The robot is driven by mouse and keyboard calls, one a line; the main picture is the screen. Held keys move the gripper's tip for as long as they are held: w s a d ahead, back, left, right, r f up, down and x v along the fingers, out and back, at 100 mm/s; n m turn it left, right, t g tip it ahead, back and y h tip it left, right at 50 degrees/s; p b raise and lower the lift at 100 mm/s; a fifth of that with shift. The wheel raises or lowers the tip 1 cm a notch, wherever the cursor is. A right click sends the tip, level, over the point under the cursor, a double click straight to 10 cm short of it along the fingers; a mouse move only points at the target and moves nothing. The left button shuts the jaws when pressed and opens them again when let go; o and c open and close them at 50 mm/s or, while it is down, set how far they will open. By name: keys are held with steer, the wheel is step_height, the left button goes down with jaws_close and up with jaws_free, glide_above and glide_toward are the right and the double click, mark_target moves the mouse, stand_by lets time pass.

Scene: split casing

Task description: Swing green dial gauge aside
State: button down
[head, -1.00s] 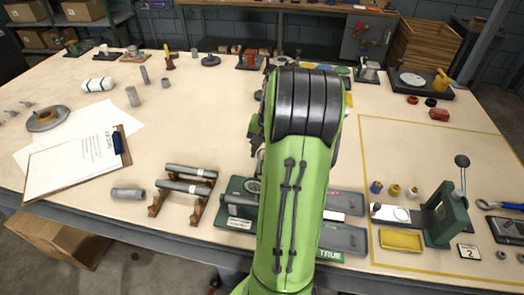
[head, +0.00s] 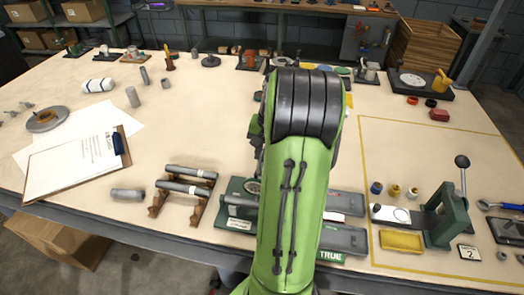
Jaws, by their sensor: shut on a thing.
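My green and black arm (head: 295,170) reaches over the middle of the bench and covers much of the view. My gripper is hidden behind it, so neither its fingers nor what is between them can be seen. A green fixture (head: 238,190) shows just left of the arm at the front of the bench. A small round pale face (head: 253,186) on it may be the dial gauge; it is partly covered by the arm. Grey blocks (head: 345,240) and a "TRUE" label (head: 331,256) show right of the arm.
A wooden rack (head: 182,190) with grey cylinders stands left of the fixture. A clipboard (head: 75,165) lies farther left. A green lever press (head: 447,215) and a yellow tray (head: 402,241) stand at the right. The bench left of the arm has bare room.

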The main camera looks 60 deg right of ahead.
steer(key=shift+w, duration=0.1)
stand_by(0.7)
steer(key=m, duration=0.1)
steer(key=w+m+p, duration=0.1)
steer(key=shift+a+r+m, duration=0.15)
steer(key=shift+a+m, duration=0.1)
steer(key=shift+m, duration=0.05)
steer(key=w+d+m+h+p, duration=0.1)
steer(key=w+m, duration=0.2)
steer(key=m, duration=0.4)
steer(key=w+d+m+g+h+p, duration=0.1)
steer(key=w+m+p, duration=0.1)
steer(key=m, duration=0.5)
steer(key=shift+w+h, duration=0.4)
steer(key=shift+w, duration=0.05)
steer(key=shift+d, duration=0.1)
steer(key=c, duration=1.2)
jaws_free()
